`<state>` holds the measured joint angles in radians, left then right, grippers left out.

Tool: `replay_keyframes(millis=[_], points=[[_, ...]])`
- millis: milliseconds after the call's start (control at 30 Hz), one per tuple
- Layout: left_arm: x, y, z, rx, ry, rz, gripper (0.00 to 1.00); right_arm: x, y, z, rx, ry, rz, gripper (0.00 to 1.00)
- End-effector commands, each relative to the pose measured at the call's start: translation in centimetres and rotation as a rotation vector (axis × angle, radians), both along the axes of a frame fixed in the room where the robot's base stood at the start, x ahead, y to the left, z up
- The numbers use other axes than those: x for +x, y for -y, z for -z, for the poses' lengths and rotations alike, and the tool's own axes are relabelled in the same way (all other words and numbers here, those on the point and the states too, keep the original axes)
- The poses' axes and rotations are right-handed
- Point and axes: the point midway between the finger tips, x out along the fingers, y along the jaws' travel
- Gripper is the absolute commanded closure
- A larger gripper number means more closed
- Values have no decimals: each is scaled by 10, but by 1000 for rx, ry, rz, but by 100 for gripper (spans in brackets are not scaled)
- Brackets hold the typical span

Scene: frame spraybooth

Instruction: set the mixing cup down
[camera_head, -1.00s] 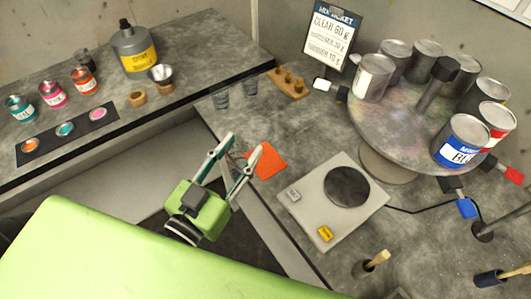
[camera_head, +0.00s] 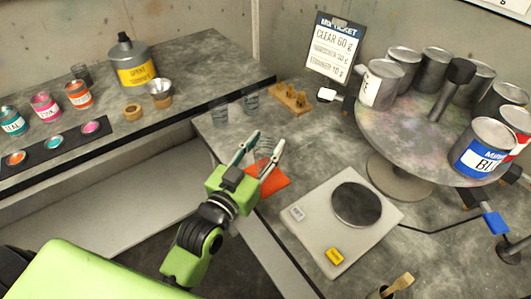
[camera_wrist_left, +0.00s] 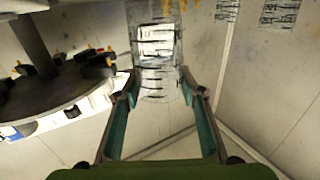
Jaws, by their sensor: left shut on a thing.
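The mixing cup (camera_head: 264,152) is clear with dark markings. It is between the fingertips of my left gripper (camera_head: 268,140), which is shut on it, above or close to the orange cloth (camera_head: 272,180) on the grey bench. The left wrist view shows the cup (camera_wrist_left: 158,50) upright between the green-padded fingers (camera_wrist_left: 157,85). Whether its base touches anything is unclear. The scale (camera_head: 320,245), with a dark round plate (camera_head: 356,204), lies to the right of the gripper. My right gripper is not in view.
A round turntable (camera_head: 385,135) with several cans is at the right. Paint jars (camera_head: 45,107) and a grey bottle (camera_head: 131,62) stand on the left bench.

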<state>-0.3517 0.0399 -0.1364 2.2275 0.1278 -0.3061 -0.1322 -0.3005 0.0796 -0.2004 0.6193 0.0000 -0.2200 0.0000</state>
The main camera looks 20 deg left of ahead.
Motion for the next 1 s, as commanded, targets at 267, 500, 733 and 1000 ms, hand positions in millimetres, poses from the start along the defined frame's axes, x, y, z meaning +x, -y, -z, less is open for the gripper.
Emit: replay_keyframes(millis=[267, 500, 733, 1000], points=[[5, 0, 29, -1, -2, 0, 74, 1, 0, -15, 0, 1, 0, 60], [4, 0, 32, -1, 0, 0, 74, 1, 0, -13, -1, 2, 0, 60], [4, 0, 36, 0, 1, 0, 53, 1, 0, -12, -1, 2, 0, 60], [4, 0, 36, 0, 0, 0, 46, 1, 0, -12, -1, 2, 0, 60]])
